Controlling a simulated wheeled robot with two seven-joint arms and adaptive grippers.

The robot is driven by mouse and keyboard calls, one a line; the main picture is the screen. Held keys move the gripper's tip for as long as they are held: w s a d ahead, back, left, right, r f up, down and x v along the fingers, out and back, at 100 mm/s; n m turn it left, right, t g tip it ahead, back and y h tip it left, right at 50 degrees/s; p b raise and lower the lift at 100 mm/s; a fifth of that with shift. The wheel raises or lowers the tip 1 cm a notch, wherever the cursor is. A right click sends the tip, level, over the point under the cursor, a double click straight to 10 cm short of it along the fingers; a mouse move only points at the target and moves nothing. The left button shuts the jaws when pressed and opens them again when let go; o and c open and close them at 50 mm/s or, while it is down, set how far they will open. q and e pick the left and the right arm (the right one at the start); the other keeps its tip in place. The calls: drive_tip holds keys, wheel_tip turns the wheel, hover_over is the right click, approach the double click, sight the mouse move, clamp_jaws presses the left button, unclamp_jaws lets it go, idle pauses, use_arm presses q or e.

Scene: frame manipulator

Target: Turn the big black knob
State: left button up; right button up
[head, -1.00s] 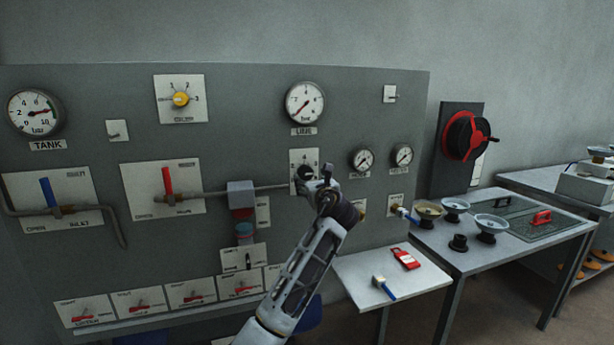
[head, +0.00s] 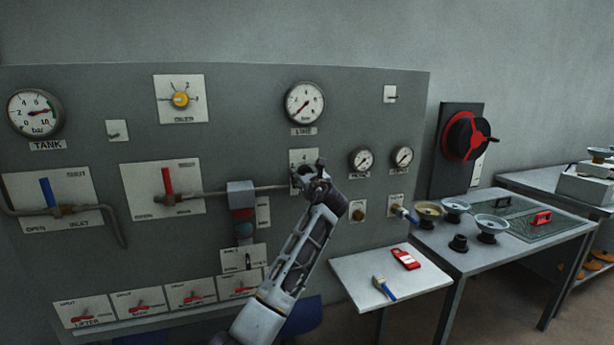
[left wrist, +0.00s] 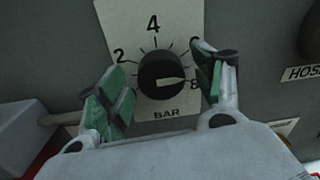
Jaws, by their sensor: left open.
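The big black knob (left wrist: 160,75) sits on a white dial plate (left wrist: 178,20) marked 2, 4 and 8 with BAR below, on the grey panel. Its white pointer line faces right, close to the 8. My left gripper (left wrist: 165,84) is open, with one green-padded finger on each side of the knob; a gap shows on both sides. In the head view my left gripper (head: 315,173) is in front of the dial plate and largely hides the knob. My right gripper is not in view.
A pipe with a grey box (head: 241,187) runs just left of the dial. A small gauge (head: 361,160) is to its right, and a large gauge (head: 304,104) above it. Below right, a small table (head: 350,270) holds a red device (head: 405,259) and a brush (head: 384,287).

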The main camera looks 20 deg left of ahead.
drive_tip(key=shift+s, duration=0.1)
use_arm(q)
drive_tip(key=c, duration=1)
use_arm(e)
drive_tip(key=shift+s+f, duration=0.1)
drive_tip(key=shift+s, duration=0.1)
